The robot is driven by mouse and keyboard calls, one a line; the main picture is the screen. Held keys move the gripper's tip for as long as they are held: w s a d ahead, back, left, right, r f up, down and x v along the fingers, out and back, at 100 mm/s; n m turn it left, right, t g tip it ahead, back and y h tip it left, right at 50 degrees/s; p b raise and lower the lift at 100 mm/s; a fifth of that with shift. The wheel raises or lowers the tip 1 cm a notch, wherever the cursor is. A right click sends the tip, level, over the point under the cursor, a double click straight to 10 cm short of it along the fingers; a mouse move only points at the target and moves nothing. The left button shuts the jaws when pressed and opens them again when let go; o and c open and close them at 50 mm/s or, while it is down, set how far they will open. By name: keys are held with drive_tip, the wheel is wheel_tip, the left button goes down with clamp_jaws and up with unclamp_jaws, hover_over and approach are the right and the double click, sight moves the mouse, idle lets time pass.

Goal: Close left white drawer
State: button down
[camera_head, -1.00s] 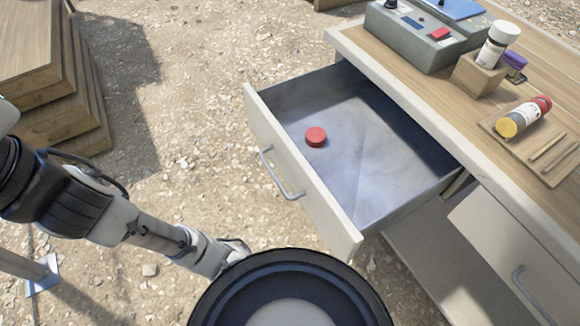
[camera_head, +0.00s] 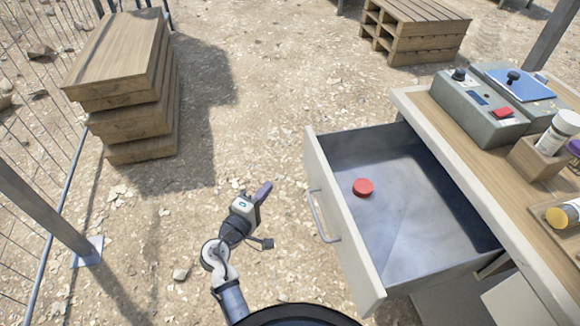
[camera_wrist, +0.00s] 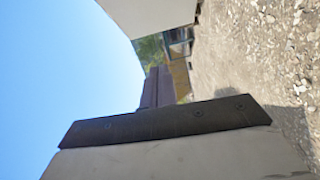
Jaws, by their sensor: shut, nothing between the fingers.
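The left white drawer (camera_head: 343,222) stands pulled well out of the workbench in the head view. Its front panel with a metal handle (camera_head: 322,216) faces left. A round red object (camera_head: 362,187) lies inside on the grey drawer floor. My gripper (camera_head: 264,190) is shut and empty. It is left of the drawer front, over the gravel, with a clear gap to the handle. In the wrist view, the purple fingers (camera_wrist: 157,88) show beyond a dark plate, and a pale flat surface fills the top, which I cannot identify for certain.
The workbench (camera_head: 450,135) carries a grey control box (camera_head: 478,108), a white-capped bottle (camera_head: 558,132) and a yellow-ended bottle (camera_head: 564,215). Stacked wooden boards (camera_head: 130,90) and a wire fence stand left. A pallet stack (camera_head: 415,30) is at the back. Gravel between is free.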

drive_tip(key=p, duration=0.2)
approach(308, 158)
drive_tip(key=w+a, duration=0.2)
drive_tip(key=w, duration=0.2)
drive_tip(key=d, duration=0.1)
drive_tip(key=w+d+p, duration=0.1)
drive_tip(key=d, duration=0.1)
drive_tip(key=shift+w+d+r+h, duration=0.1)
drive_tip(key=shift+d+r+h, duration=0.05)
drive_tip(key=shift+h, duration=0.15)
drive_tip(key=shift+w+d+p, duration=0.15)
drive_tip(key=shift+d+p, duration=0.15)
drive_tip(key=shift+d, duration=0.2)
